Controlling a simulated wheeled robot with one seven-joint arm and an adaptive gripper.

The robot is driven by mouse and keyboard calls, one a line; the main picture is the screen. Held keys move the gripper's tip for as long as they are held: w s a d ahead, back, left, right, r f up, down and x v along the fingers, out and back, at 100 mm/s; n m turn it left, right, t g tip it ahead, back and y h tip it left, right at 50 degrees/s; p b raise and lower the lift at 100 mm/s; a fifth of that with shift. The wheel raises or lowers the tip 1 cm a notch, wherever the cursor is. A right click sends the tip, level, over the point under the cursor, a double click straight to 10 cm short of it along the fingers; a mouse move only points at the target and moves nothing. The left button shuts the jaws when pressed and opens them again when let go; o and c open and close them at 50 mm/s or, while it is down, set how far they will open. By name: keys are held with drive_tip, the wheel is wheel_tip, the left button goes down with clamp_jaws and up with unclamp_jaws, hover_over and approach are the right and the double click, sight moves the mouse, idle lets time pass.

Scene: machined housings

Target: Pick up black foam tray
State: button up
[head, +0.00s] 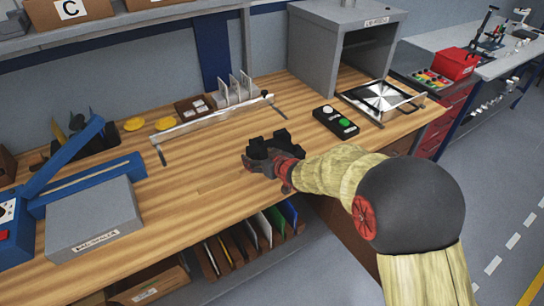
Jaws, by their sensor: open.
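A small black blocky object (268,146), which looks like the black foam tray, is on the wooden bench near its front middle. Its top outline is uneven, with raised parts. My gripper (254,160), dark with red parts, is open right at its near side and overlaps it in the picture. The gripper hides the lower near part of the object. I cannot tell whether the fingers touch it or are around it.
A long metal bar (212,119) lies behind. A bag sealer (95,218) fills the left. Bare bench (195,165) lies left of my gripper.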

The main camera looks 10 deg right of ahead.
drive_tip(key=shift+w+a+f, duration=0.15)
drive_tip(key=shift+w+f, duration=0.15)
drive_tip(key=shift+w, duration=0.25)
drive_tip(key=shift+c, duration=0.3)
drive_tip(key=c, duration=1.1)
drive_tip(key=shift+r, duration=0.1)
drive_tip(key=shift+c, duration=0.7)
